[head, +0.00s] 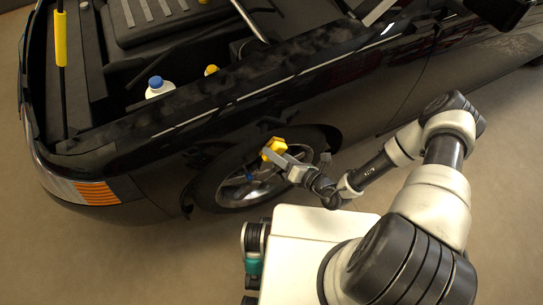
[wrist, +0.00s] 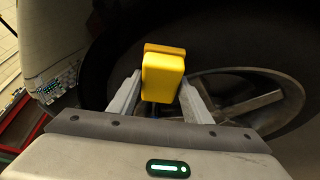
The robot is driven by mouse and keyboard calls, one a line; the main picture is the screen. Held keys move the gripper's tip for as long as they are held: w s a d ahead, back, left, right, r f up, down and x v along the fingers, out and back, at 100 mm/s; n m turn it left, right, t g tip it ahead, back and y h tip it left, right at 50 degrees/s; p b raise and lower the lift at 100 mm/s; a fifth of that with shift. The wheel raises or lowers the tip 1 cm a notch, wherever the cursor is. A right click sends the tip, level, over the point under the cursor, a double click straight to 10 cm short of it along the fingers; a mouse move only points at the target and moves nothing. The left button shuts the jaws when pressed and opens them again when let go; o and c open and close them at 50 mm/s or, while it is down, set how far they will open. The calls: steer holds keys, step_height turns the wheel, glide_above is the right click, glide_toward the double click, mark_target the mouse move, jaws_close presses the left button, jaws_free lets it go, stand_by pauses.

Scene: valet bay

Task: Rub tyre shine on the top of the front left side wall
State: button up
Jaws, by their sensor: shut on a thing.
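A black car stands with its front left wheel in view, and the tyre (head: 207,190) shows as a dark ring around a spoked metal rim (head: 236,190). My gripper (head: 277,155) is shut on a yellow applicator block (head: 272,147) in front of the upper part of this wheel. In the wrist view the yellow block (wrist: 163,75) sits between the two fingers, with the dark tyre (wrist: 215,40) behind it and the rim (wrist: 262,100) to the lower right. I cannot tell whether the block touches the side wall. The gripper and block hide part of the wheel.
The car's hood is open, with a white bottle with a blue cap (head: 158,88) and a yellow cap (head: 211,70) in the engine bay. An orange indicator lamp (head: 97,193) is at the front corner. The floor (head: 110,260) at the lower left is clear.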

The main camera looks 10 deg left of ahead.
mark_target(286, 150)
steer(key=shift+w+d+b, duration=0.3)
steer(key=shift+w+d, duration=0.9)
steer(key=shift+d, duration=0.3)
steer(key=shift+w+d, duration=0.35)
steer(key=shift+d, duration=0.3)
steer(key=shift+w+d, duration=0.35)
steer(key=shift+d, duration=0.25)
steer(key=shift+s, duration=0.15)
steer(key=shift+s+d, duration=0.55)
steer(key=shift+s, duration=0.3)
steer(key=shift+s+d, duration=0.5)
steer(key=shift+s, duration=0.3)
steer(key=shift+s+d, duration=0.55)
steer(key=shift+s, duration=0.3)
steer(key=shift+s+d+p, duration=0.2)
steer(key=shift+s+d, duration=0.2)
steer(key=shift+s, duration=0.2)
steer(key=shift+s+d+p, duration=0.15)
steer(key=shift+s+d, duration=0.25)
steer(key=shift+s, duration=0.2)
